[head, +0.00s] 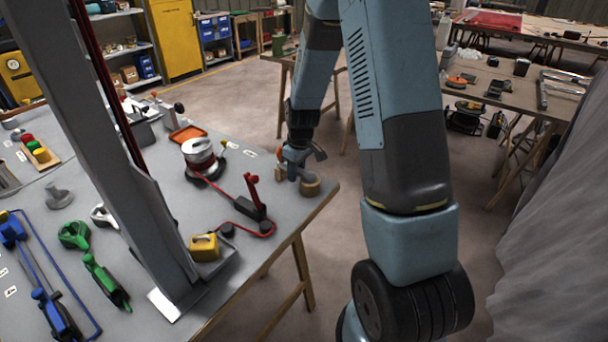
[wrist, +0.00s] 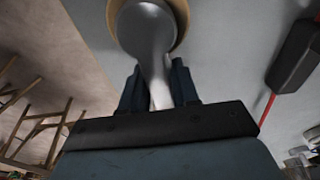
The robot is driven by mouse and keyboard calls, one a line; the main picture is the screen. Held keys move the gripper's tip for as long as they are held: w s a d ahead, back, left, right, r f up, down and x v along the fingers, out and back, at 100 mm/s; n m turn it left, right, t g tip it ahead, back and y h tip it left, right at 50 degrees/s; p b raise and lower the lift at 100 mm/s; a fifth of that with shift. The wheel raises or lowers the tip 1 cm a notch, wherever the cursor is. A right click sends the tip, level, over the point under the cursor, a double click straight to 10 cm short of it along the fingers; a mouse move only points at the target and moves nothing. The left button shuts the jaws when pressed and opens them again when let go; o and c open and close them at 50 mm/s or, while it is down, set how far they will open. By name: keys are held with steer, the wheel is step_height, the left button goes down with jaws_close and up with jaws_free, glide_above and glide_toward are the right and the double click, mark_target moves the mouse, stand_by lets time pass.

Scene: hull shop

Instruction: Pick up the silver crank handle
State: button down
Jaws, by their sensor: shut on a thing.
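The silver crank handle (wrist: 147,32) shows in the wrist view as a rounded, smooth end that narrows to a stem between my fingers. My gripper (wrist: 158,90) is shut on that stem; the fingers partly hide it. A round wooden piece (wrist: 184,12) shows behind the handle's wide end. I cannot tell whether the handle touches the wood.
The grey table (head: 262,262) also holds a red-cabled tool (head: 250,207), a silver pot-like object (head: 199,153), a yellow block (head: 204,246) and green clamps (head: 75,234). A grey upright post (head: 100,130) stands at the left. Open floor lies beyond the table's right edge.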

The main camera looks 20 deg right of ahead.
steer(key=shift+r, duration=0.1)
steer(key=shift+r, duration=0.25)
step_height(320, 180, up, 2)
steer(key=shift+w+r, duration=0.1)
steer(key=shift+r, duration=0.05)
steer(key=s+a+r, duration=0.1)
steer(key=s+r, duration=0.9)
steer(key=s, duration=0.4)
steer(key=shift+a, duration=0.1)
stand_by(0.4)
steer(key=shift+s, duration=0.15)
